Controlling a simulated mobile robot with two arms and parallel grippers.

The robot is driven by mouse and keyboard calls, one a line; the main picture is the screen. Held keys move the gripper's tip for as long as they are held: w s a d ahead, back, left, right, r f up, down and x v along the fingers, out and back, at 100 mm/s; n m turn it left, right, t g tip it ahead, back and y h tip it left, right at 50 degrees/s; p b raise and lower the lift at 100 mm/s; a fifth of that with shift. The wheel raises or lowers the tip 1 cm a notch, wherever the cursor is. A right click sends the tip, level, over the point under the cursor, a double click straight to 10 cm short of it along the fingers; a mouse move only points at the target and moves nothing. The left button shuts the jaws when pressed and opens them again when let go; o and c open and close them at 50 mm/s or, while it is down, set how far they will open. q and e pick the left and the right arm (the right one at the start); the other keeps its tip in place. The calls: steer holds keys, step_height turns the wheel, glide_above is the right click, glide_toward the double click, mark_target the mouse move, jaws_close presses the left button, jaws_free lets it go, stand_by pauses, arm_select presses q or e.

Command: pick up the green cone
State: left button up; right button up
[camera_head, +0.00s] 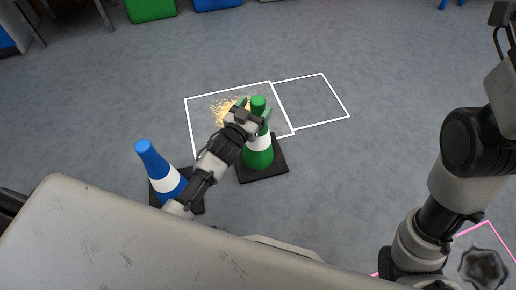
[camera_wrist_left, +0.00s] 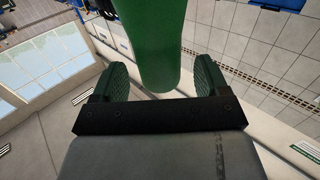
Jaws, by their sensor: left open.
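The green cone (camera_head: 259,155) with a white band stands upright on its black square base, at the centre of the head view. My left gripper (camera_head: 255,107) is at the upper part of the cone, with its fingers open on either side of the cone. In the left wrist view, the green cone (camera_wrist_left: 153,45) shows between the two green-padded fingers of the left gripper (camera_wrist_left: 153,82). A gap shows on both sides. My right arm is at the right edge of the head view; whether its gripper is open or shut does not show.
A blue cone (camera_head: 156,163) with a white band stands to the left, near my left forearm. White-outlined squares (camera_head: 322,98) lie on the grey floor behind the green cone, one with yellowish debris (camera_head: 222,105). A pink outline (camera_head: 489,222) shows at lower right.

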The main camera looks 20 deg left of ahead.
arm_select(q)
steer(key=shift+w+d+b, duration=0.25)
steer(key=shift+w+b, duration=0.05)
steer(key=shift+w, duration=0.7)
steer(key=shift+r, duration=0.1)
jaws_close()
